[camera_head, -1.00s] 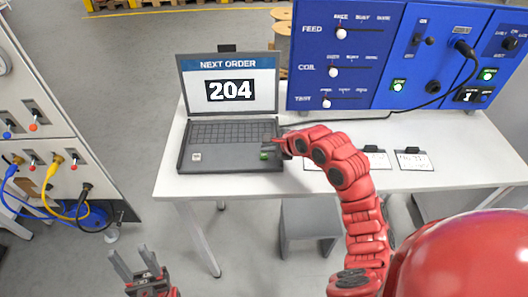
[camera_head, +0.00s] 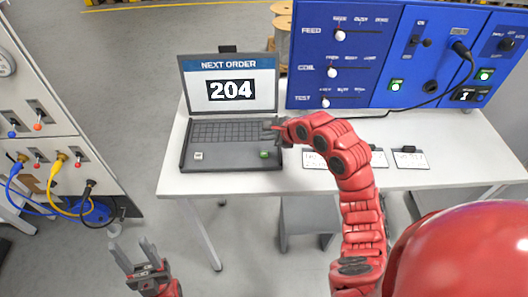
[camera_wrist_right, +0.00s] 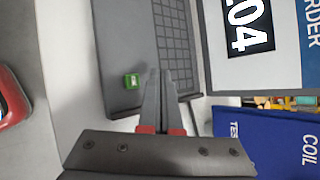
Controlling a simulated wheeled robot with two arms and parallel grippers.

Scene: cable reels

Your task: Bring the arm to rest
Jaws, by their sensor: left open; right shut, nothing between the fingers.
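My right arm (camera_head: 358,205) reaches from the lower right over the white table. Its gripper (camera_head: 272,128) is over the right side of the laptop's base, near the keyboard edge. In the right wrist view the gripper (camera_wrist_right: 158,85) has its two fingers together with nothing between them. The green button (camera_wrist_right: 132,80) on the laptop lies beside the fingertips, apart from them in that picture. My left gripper (camera_head: 134,257) is open and empty, over the floor at the lower left. The laptop (camera_head: 208,158) stands open, its screen (camera_head: 230,82) showing "NEXT ORDER 204".
A blue panel (camera_head: 360,75) with FEED, COIL and TEST sliders stands at the table's back right. White cards (camera_head: 410,160) lie on the white table (camera_head: 470,150). A cabinet (camera_head: 35,100) with plugged cables stands at the left. The floor between cabinet and table is clear.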

